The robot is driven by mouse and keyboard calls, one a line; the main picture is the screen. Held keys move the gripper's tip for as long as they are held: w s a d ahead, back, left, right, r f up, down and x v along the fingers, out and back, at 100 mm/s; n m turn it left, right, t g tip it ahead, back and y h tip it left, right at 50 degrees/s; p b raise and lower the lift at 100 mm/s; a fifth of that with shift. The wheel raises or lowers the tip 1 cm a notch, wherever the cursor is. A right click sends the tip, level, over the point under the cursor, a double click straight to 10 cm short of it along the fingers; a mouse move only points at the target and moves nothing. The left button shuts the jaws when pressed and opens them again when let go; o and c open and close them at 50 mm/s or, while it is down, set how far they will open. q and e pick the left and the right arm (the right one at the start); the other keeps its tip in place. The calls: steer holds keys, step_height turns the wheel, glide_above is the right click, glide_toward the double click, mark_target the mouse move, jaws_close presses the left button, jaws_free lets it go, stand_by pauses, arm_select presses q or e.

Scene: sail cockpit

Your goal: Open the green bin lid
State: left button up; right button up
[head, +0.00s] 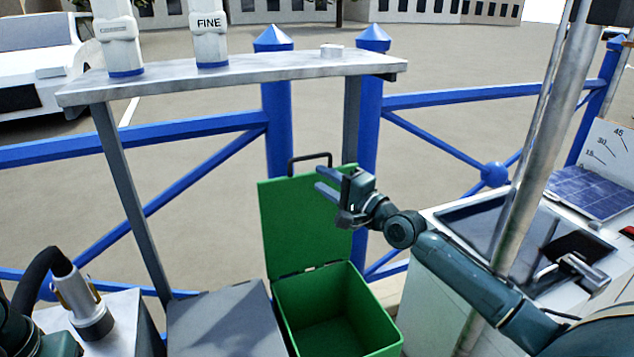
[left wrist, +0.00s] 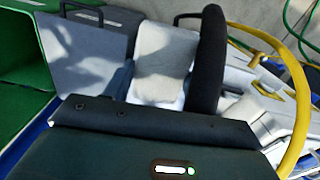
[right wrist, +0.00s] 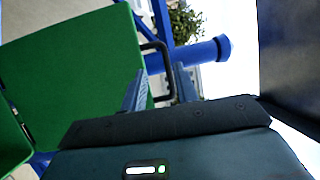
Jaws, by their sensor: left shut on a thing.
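The green bin (head: 340,307) stands open below the shelf, its inside visible and empty. Its green lid (head: 290,225) stands upright at the back, with a black handle (head: 310,157) on its top edge. My right gripper (head: 322,183) is open by the lid's upper right edge, just below the handle. In the right wrist view its two fingers (right wrist: 160,92) are apart, and the handle (right wrist: 160,48) shows between and beyond them. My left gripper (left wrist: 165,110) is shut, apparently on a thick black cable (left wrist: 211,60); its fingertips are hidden.
A grey box (head: 220,315) stands left of the bin. A metal plug (head: 85,305) with a black cable is at lower left. The shelf (head: 240,72) and blue railing (head: 440,95) stand behind. A white console (head: 425,285) and a metal pole (head: 535,130) are at right.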

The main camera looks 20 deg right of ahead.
arm_select(q)
steer(key=shift+f, duration=0.2)
steer(key=shift+f+b, duration=0.1)
steer(key=shift+b, duration=0.2)
arm_select(e)
steer(key=v, duration=1.2)
